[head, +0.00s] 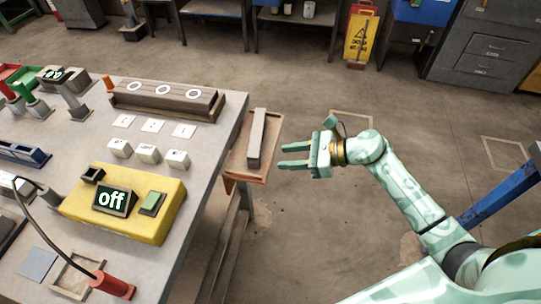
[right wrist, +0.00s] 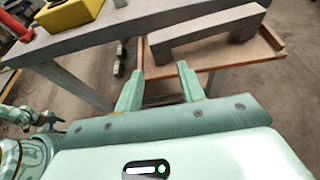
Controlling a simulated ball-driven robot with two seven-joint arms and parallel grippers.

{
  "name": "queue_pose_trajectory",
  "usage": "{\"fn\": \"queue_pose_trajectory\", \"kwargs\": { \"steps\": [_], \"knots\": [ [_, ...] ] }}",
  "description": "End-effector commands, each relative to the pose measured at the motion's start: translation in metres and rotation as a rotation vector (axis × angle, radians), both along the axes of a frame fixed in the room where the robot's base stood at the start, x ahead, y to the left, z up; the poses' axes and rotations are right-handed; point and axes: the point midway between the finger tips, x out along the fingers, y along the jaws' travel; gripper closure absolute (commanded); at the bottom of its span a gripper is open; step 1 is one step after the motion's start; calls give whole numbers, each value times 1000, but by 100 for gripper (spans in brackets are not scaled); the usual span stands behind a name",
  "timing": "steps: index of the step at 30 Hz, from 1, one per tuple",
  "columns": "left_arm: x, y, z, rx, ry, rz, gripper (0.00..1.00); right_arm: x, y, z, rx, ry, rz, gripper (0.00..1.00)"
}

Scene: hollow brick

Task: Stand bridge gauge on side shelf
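The bridge gauge (head: 257,138) is a long grey bar with a short leg at each end. It stands on its legs on the wooden side shelf (head: 272,160), beside the workbench; the right wrist view shows the gauge (right wrist: 205,32) spanning the shelf (right wrist: 228,62). My right gripper (head: 281,156) is open and empty, just right of the shelf and apart from the gauge. Its two fingers (right wrist: 158,88) point toward the shelf in the right wrist view. My left gripper is absent from the head view; small, unclear parts of my other arm show at the left of the right wrist view.
The workbench (head: 222,130) holds a yellow box (head: 168,205) with an "off" display, a long block with white rings (head: 165,92), white tiles and a red-handled tool (head: 112,285). A yellow caution sign (head: 360,38) stands behind. Floor around my right arm is open.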

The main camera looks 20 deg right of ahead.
Motion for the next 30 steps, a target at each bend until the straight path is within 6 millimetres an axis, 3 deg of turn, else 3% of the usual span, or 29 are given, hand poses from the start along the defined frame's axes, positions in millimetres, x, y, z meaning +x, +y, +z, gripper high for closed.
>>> {"fn": "queue_pose_trajectory", "kwargs": {
  "steps": [6, 14, 17, 19, 20, 22, 23, 25, 27, 29, 30],
  "knots": [
    [1, 0, 3, 0, -2, 0, 45, -16, -24, 11, -1, 1, 0, 61],
    [1, 0, 3, 0, -2, 0, 45, -18, -28, 13, 1, -1, 0, 61],
    [1, 0, 3, 0, -2, 0, 45, -18, -27, 6, 50, 38, -35, 61],
    [1, 0, 3, 0, -2, 0, 45, -19, -27, -13, 175, 139, -128, 61],
    [1, 0, 3, 0, -2, 0, 45, -20, -28, -25, 256, 207, -191, 61],
    [1, 0, 3, 0, -2, 0, 45, -25, -35, -70, 504, 423, -408, 61],
    [1, 0, 3, 0, -2, 0, 45, -32, -40, -96, 627, 539, -531, 61],
    [1, 0, 3, 0, -2, 0, 45, -63, -55, -171, 928, 828, -873, 61],
    [1, 0, 3, 0, -2, 0, 45, -110, -68, -240, 1169, 1057, -1208, 61],
    [1, 0, 3, 0, -2, 0, 45, -162, -74, -292, 1328, 1207, -1486, 61],
    [0, 0, 3, 0, -2, 0, 45, -200, -74, -322, 1417, 1287, -1671, 61]
  ]
}}
